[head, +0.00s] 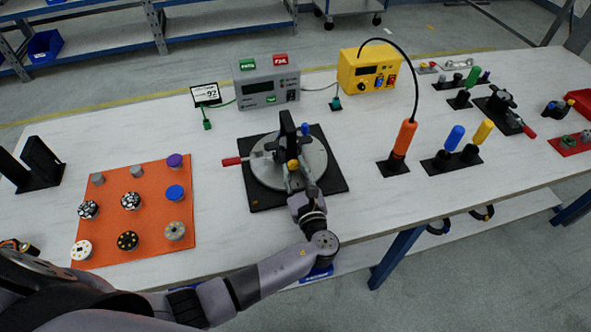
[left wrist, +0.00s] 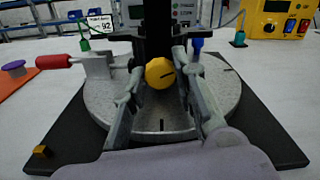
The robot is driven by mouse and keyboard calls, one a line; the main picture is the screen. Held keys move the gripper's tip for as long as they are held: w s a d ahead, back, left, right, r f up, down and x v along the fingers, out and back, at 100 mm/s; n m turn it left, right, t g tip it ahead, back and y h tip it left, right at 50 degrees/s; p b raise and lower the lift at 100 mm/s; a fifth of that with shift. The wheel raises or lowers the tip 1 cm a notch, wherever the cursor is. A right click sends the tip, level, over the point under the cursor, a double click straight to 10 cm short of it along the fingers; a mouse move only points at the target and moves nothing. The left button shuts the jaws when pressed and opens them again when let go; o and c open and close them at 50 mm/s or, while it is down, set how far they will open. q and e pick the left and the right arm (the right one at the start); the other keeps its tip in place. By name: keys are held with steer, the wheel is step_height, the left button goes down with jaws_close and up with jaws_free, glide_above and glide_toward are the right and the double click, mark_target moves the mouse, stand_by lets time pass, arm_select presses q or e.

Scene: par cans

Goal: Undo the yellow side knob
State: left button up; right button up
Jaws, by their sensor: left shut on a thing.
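The yellow side knob (left wrist: 160,73) sits low on the near side of a black upright post (left wrist: 158,25), over a round grey turntable (left wrist: 100,98). It also shows in the head view (head: 293,164), partly covered by my gripper. My left gripper (left wrist: 160,80) is shut on the knob, with one finger on each side of it. The gripper reaches over the turntable from the near side in the head view (head: 295,172). The turntable rests on a black base plate (head: 258,200). My right gripper is not in either view.
A red-handled clamp (head: 232,161) is left of the turntable. An orange mat (head: 108,212) with several round parts lies further left. A grey tester (head: 266,84) and a yellow power box (head: 367,70) stand behind. An orange-handled tool (head: 404,138) stands at the right.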

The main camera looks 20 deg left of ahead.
arm_select(q)
jaws_close()
steer(key=shift+f+n+b, duration=0.2)
steer(key=shift+n+b, duration=0.2)
steer(key=n+b, duration=0.2)
steer(key=n, duration=0.1)
steer(key=shift+f+n+b, duration=0.1)
steer(key=shift+n+b, duration=0.2)
steer(key=shift+b, duration=0.05)
steer(key=shift+r+n, duration=0.2)
steer(key=shift+n, duration=0.4)
steer(key=shift+r, duration=0.1)
steer(key=o, duration=0.6)
jaws_free()
steer(key=shift+o, duration=0.2)
